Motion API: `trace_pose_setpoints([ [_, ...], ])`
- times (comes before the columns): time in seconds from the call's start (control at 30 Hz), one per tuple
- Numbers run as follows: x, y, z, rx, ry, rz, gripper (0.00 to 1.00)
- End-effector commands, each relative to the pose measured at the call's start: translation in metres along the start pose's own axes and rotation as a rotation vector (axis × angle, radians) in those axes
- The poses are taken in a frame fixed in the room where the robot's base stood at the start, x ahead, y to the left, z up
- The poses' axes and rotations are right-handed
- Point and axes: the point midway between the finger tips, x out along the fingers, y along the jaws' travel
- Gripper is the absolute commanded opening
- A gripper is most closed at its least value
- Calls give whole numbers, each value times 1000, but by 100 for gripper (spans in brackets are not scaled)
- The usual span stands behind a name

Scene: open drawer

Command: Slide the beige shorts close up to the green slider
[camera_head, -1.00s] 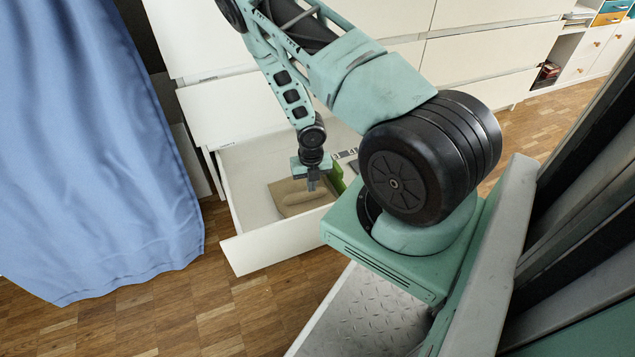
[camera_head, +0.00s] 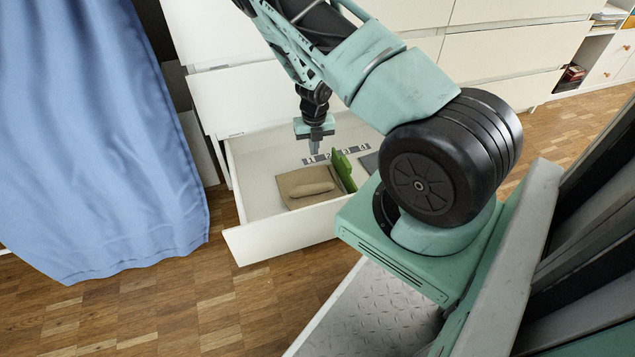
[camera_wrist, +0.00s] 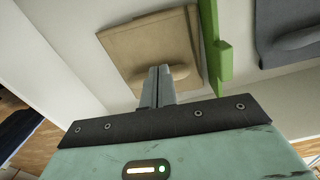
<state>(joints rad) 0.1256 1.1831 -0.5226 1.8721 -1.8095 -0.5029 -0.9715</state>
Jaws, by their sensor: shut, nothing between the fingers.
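The beige shorts (camera_head: 301,186) lie folded flat in the open drawer, with a rounded fold on top. The green slider (camera_head: 343,170) stands upright just right of them. In the wrist view the shorts (camera_wrist: 140,45) reach close to the slider (camera_wrist: 212,45) at their right edge; I cannot tell whether they touch. My gripper (camera_head: 315,150) is shut and empty, above the drawer behind the shorts. In the wrist view my gripper's fingertips (camera_wrist: 160,72) appear in front of the near edge of the shorts and hide a little of it.
The drawer's front panel (camera_head: 290,232) and left side bound the space. A numbered strip (camera_head: 335,155) runs across the drawer floor behind the slider. A dark grey folded cloth (camera_wrist: 285,35) lies right of the slider. Drawer floor left of the shorts is bare.

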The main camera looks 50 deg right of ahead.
Motion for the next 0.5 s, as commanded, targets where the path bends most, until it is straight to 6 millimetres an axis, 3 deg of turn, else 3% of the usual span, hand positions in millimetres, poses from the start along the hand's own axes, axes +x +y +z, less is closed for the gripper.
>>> trace_pose_setpoints([
  [0.17, 9, -2, 5, -3, 7, -10, 0],
  [0.5, 76, -3, 4, -1, 7, -9, 0],
])
